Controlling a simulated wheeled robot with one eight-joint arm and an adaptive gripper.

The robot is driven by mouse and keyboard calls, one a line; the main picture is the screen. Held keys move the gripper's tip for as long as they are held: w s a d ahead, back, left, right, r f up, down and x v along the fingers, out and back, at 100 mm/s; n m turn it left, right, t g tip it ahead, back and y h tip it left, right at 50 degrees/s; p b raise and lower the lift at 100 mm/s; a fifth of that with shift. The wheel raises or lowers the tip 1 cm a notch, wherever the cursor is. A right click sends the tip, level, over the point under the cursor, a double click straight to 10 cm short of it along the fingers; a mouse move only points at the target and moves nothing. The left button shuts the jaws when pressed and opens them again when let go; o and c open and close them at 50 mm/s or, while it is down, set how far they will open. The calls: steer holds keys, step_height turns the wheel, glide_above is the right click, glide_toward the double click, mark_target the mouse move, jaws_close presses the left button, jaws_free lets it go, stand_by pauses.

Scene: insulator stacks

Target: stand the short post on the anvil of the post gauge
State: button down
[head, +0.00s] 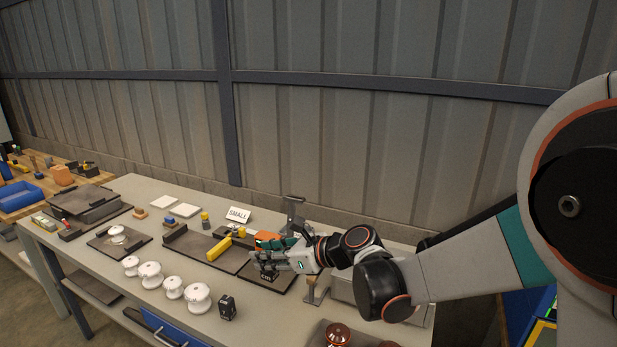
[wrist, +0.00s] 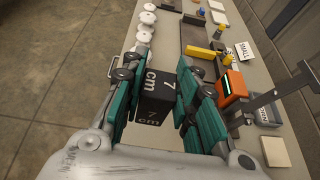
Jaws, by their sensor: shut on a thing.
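My gripper (head: 272,262) is shut on a black block marked "7 cm" (wrist: 155,98), which is upright between the teal finger pads in the wrist view. In the head view the block (head: 270,272) is partly hidden by the fingers, low over or on a dark plate; I cannot tell whether it touches. An orange device (wrist: 232,86), probably the post gauge's head, is just right of the fingers in the wrist view. A grey upright stand (head: 292,212) rises behind the gripper. The anvil cannot be made out. No other thing is clearly a short post.
Several white ribbed insulators (head: 150,275) line the bench's front left. A second black block (head: 227,307) stands near the front edge. A "SMALL" card (head: 238,215) and a yellow bar (head: 219,248) lie left of the gripper. Brown insulators (head: 338,334) sit at front right.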

steer(key=d+f+m+t+h, duration=0.1)
steer(key=d+m+t+h, duration=0.2)
steer(key=d, duration=1.3)
steer(key=d+f+m+t+h, duration=0.1)
steer(key=d+m+t+h, duration=0.3)
steer(key=d, duration=1.2)
steer(key=m+h, duration=0.1)
steer(key=m, duration=0.1)
steer(key=shift+w+d+m, duration=0.3)
steer(key=shift+w, duration=0.1)
steer(key=shift+d, duration=0.1)
